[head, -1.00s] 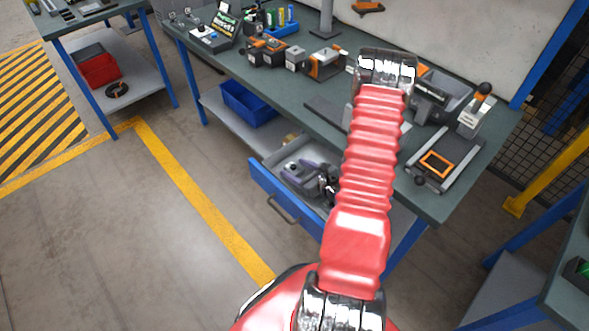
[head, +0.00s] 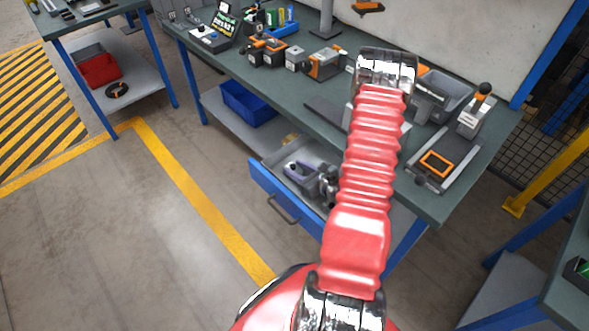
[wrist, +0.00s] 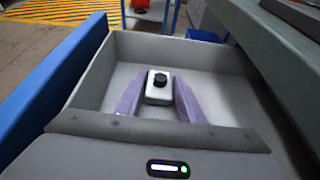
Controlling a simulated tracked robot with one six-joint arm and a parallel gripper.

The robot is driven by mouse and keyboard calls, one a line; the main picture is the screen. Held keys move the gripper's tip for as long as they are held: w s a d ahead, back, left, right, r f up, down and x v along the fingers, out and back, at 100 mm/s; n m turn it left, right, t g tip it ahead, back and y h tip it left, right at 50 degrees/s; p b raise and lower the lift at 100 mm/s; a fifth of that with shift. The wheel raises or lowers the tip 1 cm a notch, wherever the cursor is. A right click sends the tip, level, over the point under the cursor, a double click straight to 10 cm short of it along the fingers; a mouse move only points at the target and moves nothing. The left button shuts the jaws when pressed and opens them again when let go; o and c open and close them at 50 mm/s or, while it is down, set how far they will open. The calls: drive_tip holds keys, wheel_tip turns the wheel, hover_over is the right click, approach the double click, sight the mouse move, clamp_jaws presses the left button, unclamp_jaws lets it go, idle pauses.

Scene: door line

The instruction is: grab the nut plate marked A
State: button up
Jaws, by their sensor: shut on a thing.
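A small pale metal plate with a black round knob on top (wrist: 158,90) is between the purple fingers of my gripper (wrist: 159,82) in the wrist view. The fingers are shut on its two sides, inside the open grey drawer (wrist: 95,85). No letter can be read on the plate, so I cannot tell whether it is the one marked A. In the head view my gripper (head: 298,169) is low in the drawer (head: 262,181), partly hidden behind my red arm.
The drawer's blue front and handle (head: 283,210) stick out below the green workbench (head: 440,205). The bench edge is close on the right in the wrist view. A blue bin (head: 247,103) sits on the lower shelf. Floor in front is clear.

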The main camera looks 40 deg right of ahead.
sight(296, 171)
drive_tip(key=shift+r, duration=0.15)
wheel_tip(296, 171, up, 10)
drive_tip(key=shift+f, duration=0.1)
idle(0.8)
drive_tip(key=shift+w, duration=0.1)
idle(0.4)
